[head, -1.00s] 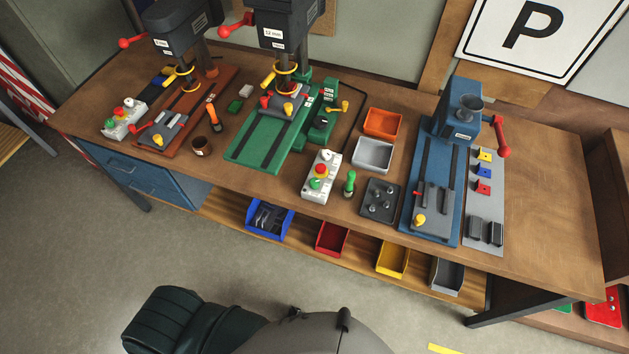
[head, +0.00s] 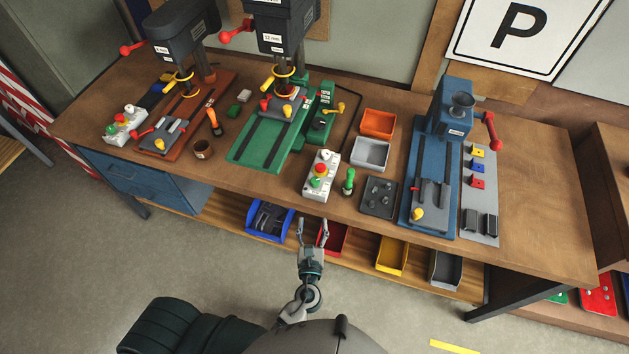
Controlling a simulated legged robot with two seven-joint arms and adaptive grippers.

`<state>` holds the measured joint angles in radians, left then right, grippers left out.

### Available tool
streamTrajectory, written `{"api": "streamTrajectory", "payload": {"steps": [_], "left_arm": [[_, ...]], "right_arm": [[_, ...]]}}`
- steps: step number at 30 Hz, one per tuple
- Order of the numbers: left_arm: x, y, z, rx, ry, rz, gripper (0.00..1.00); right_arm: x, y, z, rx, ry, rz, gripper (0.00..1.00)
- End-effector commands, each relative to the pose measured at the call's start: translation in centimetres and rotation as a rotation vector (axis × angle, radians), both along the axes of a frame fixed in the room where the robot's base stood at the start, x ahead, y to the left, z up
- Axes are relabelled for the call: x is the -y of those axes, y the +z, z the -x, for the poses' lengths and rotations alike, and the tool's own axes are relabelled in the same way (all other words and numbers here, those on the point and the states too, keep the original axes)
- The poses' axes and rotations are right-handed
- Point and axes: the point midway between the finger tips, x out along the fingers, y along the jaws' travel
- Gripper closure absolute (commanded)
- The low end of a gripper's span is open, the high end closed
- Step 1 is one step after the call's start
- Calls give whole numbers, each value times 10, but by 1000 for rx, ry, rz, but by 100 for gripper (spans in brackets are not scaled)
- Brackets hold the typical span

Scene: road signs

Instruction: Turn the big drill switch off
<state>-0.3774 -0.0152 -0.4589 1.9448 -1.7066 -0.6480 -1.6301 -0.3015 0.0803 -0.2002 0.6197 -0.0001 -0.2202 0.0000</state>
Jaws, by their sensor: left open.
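The big drill (head: 285,30) is dark grey on a green base (head: 262,140), at the back centre of the bench. A white control box (head: 311,189) stands in front of it to the right, with a white knob (head: 325,155), a red button (head: 320,169) and a green button (head: 316,182). I cannot tell the knob's setting. My left gripper (head: 313,222) is open and empty, fingers pointing toward the bench, in front of the bench's front edge and below the control box in the picture. It touches nothing that I can see. My right gripper is out of view.
A green-handled tool (head: 348,182) and a dark tray (head: 379,200) are right of the box. A smaller drill (head: 176,32) with its own control box (head: 124,125) is at left. A blue press (head: 452,110) is at right. Several bins, including a red one (head: 333,240), sit on the lower shelf.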

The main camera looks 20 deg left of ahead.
Motion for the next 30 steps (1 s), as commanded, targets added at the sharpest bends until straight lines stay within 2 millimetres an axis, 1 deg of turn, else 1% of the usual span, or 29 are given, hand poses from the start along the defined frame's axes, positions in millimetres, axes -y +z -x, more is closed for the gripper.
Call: {"api": "streamTrajectory", "payload": {"steps": [3,12,18,21,24,30], "left_arm": [[-6,3,-24,3,2,0,40],[-22,2,-95,2,1,3,40],[-31,1,-133,0,0,5,40],[-33,0,-145,-1,-1,4,40],[-35,0,-153,-1,-1,4,40],[-36,0,-157,-2,-1,6,40]], "right_arm": [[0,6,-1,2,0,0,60],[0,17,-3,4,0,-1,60],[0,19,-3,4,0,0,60],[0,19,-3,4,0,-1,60],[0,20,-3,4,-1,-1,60],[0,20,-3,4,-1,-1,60]]}}
